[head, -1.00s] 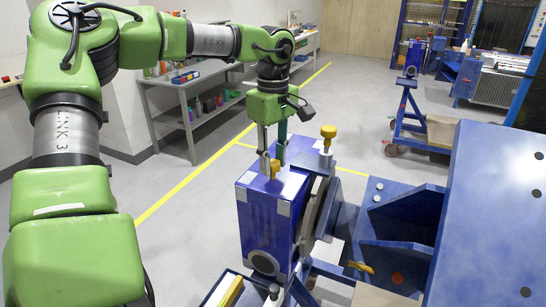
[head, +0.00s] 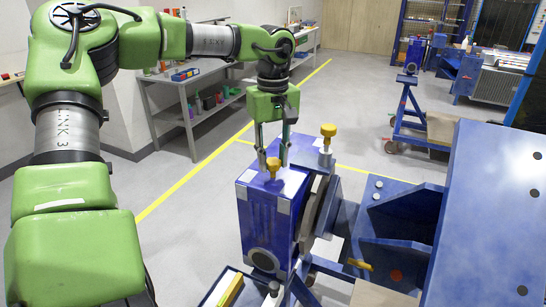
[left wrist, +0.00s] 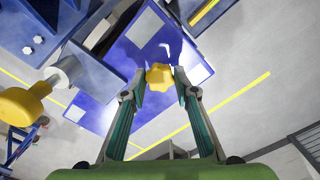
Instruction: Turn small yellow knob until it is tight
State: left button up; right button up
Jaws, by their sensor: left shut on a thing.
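The small yellow knob (head: 273,165) sits on top of the blue box-shaped jig housing (head: 262,225). My left gripper (head: 273,162) points down from above with one finger on each side of the knob. In the left wrist view the small knob (left wrist: 159,76) is lobed and sits between the two fingertips, which are shut on it. A larger yellow knob (head: 328,131) stands on a metal post to the right of the small one, outside the gripper; it also shows in the left wrist view (left wrist: 20,103). My right gripper is not in view.
A blue bracket frame and large panel (head: 490,220) fill the right side. Another yellow handle (head: 360,264) sits low on the frame. A grey shelf bench (head: 190,85) stands at the back left. The floor left of the jig is clear.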

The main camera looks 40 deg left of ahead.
aim_at(273, 160)
pick_arm(q)
jog(key=shift+r, duration=0.1)
jog(key=o, duration=1.1)
notch_tip(273, 160, up, 12)
